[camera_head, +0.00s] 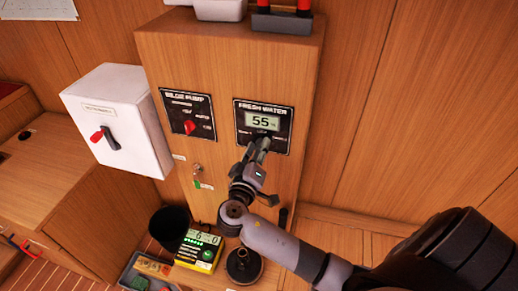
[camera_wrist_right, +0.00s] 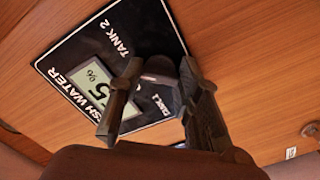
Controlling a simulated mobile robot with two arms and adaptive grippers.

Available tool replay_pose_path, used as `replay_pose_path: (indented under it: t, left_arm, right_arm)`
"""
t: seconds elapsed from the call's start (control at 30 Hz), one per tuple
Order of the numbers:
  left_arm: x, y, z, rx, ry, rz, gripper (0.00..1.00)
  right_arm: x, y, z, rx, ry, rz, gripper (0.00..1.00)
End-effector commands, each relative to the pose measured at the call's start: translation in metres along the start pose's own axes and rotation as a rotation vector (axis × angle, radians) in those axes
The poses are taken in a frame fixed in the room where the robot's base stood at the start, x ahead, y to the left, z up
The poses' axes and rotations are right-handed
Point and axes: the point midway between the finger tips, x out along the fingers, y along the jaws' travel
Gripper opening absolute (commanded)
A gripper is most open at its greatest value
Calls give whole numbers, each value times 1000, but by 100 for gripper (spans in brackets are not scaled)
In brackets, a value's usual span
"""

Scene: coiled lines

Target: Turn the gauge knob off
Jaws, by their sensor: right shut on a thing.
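The fresh water gauge panel (camera_head: 280,112) is a black plate on the wooden cabinet front, with a lit display (camera_head: 263,121) reading 55. It also shows in the right wrist view (camera_wrist_right: 125,45), turned on its side, with "TANK 2" and "TANK 1" labels. The dark gauge knob (camera_wrist_right: 160,82) sits below the display. My right gripper (camera_head: 263,140) reaches up to the panel; in the right wrist view its fingers (camera_wrist_right: 160,75) are shut on the knob, one on each side. The fingers hide much of the knob and its pointer. My left gripper is in neither view.
A bilge pump panel (camera_head: 188,114) with a red knob is left of the gauge. A white switch box (camera_head: 118,120) with a red handle juts out further left. A key (camera_head: 197,170) hangs below. A black bin (camera_head: 169,228), a yellow meter (camera_head: 198,251) and a tray (camera_head: 130,268) stand low down.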

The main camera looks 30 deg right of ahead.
Motion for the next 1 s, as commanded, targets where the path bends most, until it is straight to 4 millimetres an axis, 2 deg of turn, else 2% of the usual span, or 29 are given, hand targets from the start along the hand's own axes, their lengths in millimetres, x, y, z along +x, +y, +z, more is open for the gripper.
replay_pose_path:
  t: [0.7,1.0]
  left_arm:
    - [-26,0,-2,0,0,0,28]
    - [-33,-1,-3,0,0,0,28]
  right_arm:
    - [0,1,-1,-546,-1,-3,4]
    - [0,0,0,-686,0,-3,4]
